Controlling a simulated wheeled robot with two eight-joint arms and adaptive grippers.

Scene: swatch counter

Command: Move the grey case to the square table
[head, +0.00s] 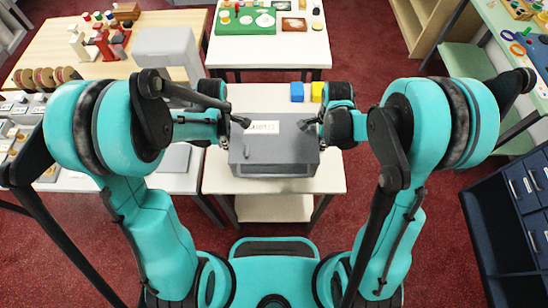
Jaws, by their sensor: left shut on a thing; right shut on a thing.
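The grey case (275,152), with a white label on top, is in the middle of the head view, over a small cream table (330,180). I cannot tell whether it rests on that table or is held just above it. My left gripper (242,122) is shut on the left side of the case near its top. My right gripper (308,124) is shut on the right side, at about the same height. The case looks level. Which table is the square one is not marked.
A blue block (297,92) and a yellow block (317,92) are behind the case. A white table (290,52) with a green mat (240,22) stands farther back. A wooden table (60,35) is at the left, a dark blue drawer cabinet (490,215) at the right.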

